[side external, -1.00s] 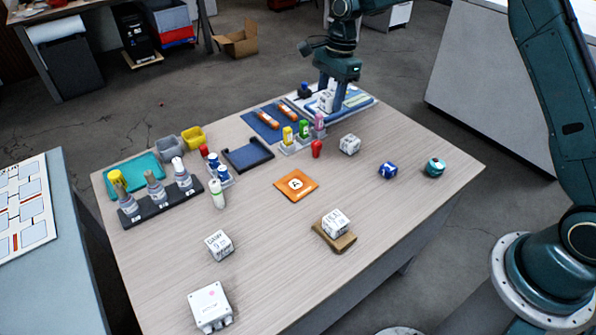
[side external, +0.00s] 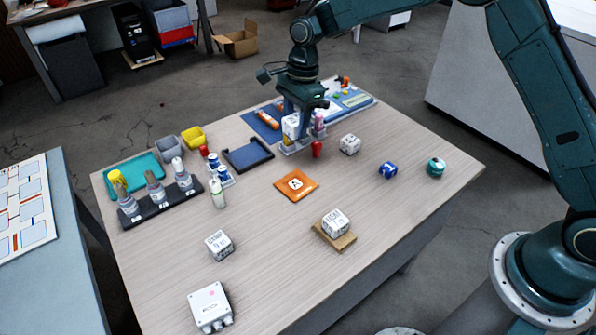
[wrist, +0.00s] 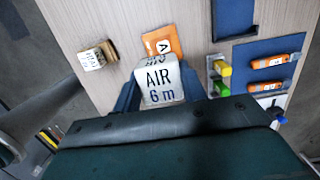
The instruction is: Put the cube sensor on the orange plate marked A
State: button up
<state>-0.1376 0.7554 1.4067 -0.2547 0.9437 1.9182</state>
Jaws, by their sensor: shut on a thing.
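In the wrist view the held cube sensor (wrist: 160,82) shows the print "AIR 6 m" between the fingers. The orange plate marked A (side external: 297,186) lies flat and bare on the table, nearer the camera than my gripper. In the wrist view the orange plate (wrist: 155,38) shows just beyond the held cube, partly hidden by it.
A red piece (side external: 317,149) stands between my gripper and the plate's right side. Other white cubes stand on the table, one at the right (side external: 350,144), one on a brown block (side external: 335,222) and one at the front left (side external: 219,244). A dark blue tray (side external: 248,155) lies left. Table around the plate is clear.

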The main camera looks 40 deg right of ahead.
send_over(294, 185)
jog(key=f, duration=1.3)
jog(key=shift+d, duration=0.25)
jog(key=shift+f, duration=2.1)
jog(key=shift+f, duration=0.15)
jog(key=o, duration=1)
jog(key=r, duration=0.4)
jog(key=d+r, duration=0.1)
jog(key=r, duration=0.7)
jog(key=shift+d+r, duration=0.1)
jog(key=shift+d, duration=0.3)
